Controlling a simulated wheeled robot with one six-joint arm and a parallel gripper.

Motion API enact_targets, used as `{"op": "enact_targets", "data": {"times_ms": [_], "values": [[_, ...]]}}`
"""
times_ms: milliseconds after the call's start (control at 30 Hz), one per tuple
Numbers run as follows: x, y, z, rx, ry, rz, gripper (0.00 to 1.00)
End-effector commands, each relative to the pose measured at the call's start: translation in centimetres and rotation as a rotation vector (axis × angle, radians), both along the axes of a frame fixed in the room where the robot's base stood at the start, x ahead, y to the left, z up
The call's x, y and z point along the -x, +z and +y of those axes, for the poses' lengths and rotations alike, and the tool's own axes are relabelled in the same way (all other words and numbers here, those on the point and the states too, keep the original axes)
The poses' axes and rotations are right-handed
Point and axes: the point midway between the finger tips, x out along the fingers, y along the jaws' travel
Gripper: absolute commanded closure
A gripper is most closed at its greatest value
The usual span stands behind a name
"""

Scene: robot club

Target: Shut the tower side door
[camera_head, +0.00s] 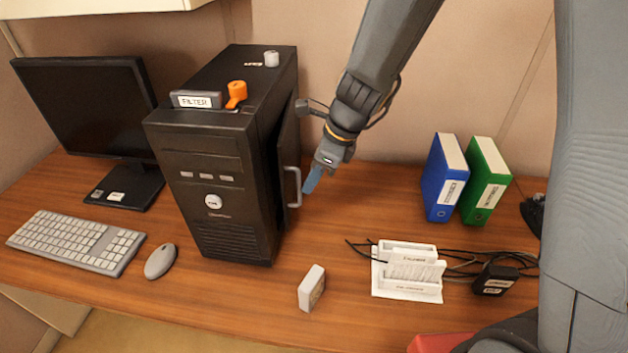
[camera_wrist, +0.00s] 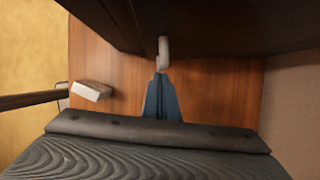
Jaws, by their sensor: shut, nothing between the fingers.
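The black computer tower (camera_head: 210,170) stands on the desk left of centre in the head view. Its side door (camera_head: 288,150) is on the tower's right side and stands slightly ajar. A light grey handle (camera_head: 293,187) is on the door; it also shows in the wrist view (camera_wrist: 163,52). My gripper (camera_head: 311,181) is shut and empty, its blue fingertips just right of the handle. In the wrist view the blue fingers (camera_wrist: 162,90) point at the handle, close to it; I cannot tell whether they touch.
A small white box (camera_head: 312,288) stands in front of the tower's right side. A white holder (camera_head: 408,270) with cables and a black adapter (camera_head: 496,279) lies to the right. Blue (camera_head: 445,178) and green (camera_head: 485,180) binders stand behind it. A monitor (camera_head: 85,108), keyboard (camera_head: 77,242) and mouse (camera_head: 160,261) are at left.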

Motion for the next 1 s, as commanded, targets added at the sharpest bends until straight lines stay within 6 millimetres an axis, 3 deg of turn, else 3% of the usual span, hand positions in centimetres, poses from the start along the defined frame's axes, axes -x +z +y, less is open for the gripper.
{"op": "enact_targets", "data": {"times_ms": [233,667,833,1000], "values": [[0.6,0.2,2.8,-0.001,-0.106,0.002,1.0],[0.5,0.1,3.4,-0.003,-0.118,0.0,1.0],[0.8,0.1,2.0,-0.003,-0.123,0.0,1.0],[1.6,0.1,-1.1,-0.002,-0.124,0.0,1.0]]}}
